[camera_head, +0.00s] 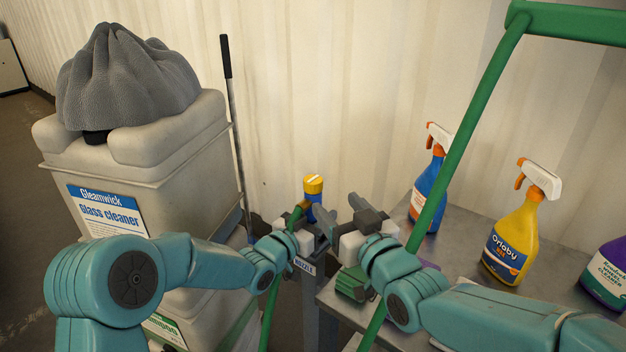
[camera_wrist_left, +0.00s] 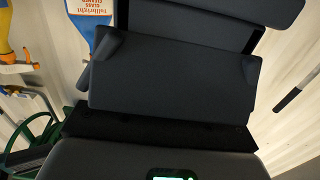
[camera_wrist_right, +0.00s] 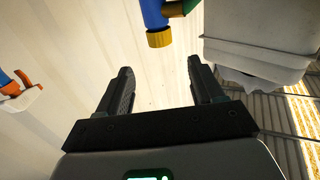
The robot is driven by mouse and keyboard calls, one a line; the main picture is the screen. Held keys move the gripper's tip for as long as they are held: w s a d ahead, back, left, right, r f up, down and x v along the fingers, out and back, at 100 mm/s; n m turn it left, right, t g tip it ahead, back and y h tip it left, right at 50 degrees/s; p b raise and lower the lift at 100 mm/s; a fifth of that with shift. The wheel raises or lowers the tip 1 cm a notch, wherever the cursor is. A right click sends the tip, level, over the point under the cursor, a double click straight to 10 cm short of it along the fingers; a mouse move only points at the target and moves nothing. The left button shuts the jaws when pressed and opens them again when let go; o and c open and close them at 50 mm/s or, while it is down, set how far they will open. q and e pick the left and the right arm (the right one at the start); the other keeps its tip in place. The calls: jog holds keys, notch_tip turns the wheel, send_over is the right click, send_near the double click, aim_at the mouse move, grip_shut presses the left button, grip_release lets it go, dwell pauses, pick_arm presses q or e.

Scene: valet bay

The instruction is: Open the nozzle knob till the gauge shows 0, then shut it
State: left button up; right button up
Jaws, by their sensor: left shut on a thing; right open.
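The nozzle (camera_head: 311,199) stands upright in the middle of the head view, a blue body under a yellow knob (camera_head: 313,184) with a pale bar on top. My left gripper (camera_head: 320,228) is shut at the blue body's lower part; its fingers hide the grip. In the left wrist view its dark jaws fill the middle. My right gripper (camera_head: 359,208) is open and empty, to the right of the nozzle and apart from it. In the right wrist view the yellow knob (camera_wrist_right: 160,39) is beyond the open fingers (camera_wrist_right: 160,78). I cannot make out a gauge face.
A pale Gleamwick tank (camera_head: 180,150) under a grey cover stands left. Blue (camera_head: 430,190), yellow (camera_head: 513,235) and purple (camera_head: 607,272) bottles stand on the metal table (camera_head: 465,222) at right. A green frame bar (camera_head: 470,110) crosses in front. A pole (camera_head: 235,130) leans on the wall.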

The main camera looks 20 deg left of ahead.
aim_at(317, 185)
jog(key=x, duration=1.1)
jog(key=shift+a, duration=0.15)
jog(key=c, duration=1)
